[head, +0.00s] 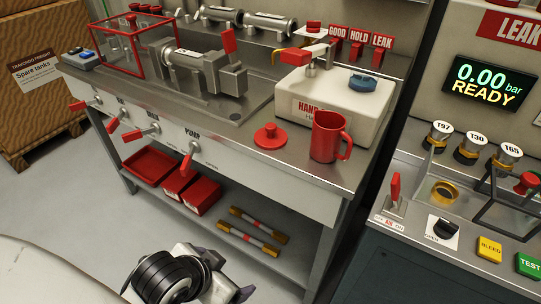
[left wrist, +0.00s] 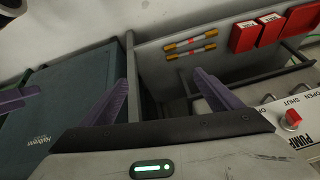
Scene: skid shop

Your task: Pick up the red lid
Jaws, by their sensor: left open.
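The red lid (head: 270,136), a round disc with a knob on top, lies on the front part of the steel bench (head: 232,131). A red mug (head: 330,137) stands upright just to its right, apart from it. My left gripper (head: 228,277) is low in front of the bench, well below and apart from the lid. In the left wrist view its two purple fingers (left wrist: 161,79) are spread with nothing between them. The lid does not show in that view. A purple piece (left wrist: 15,98) at that view's left edge may be my right gripper; its jaw state cannot be made out.
A white box (head: 335,104) stands behind the lid and mug. Red levers (head: 187,160) stick out from the bench front. Red bins (head: 200,196) and yellow-ended rods (head: 250,232) lie on the shelf below. A control console (head: 450,215) stands at the right.

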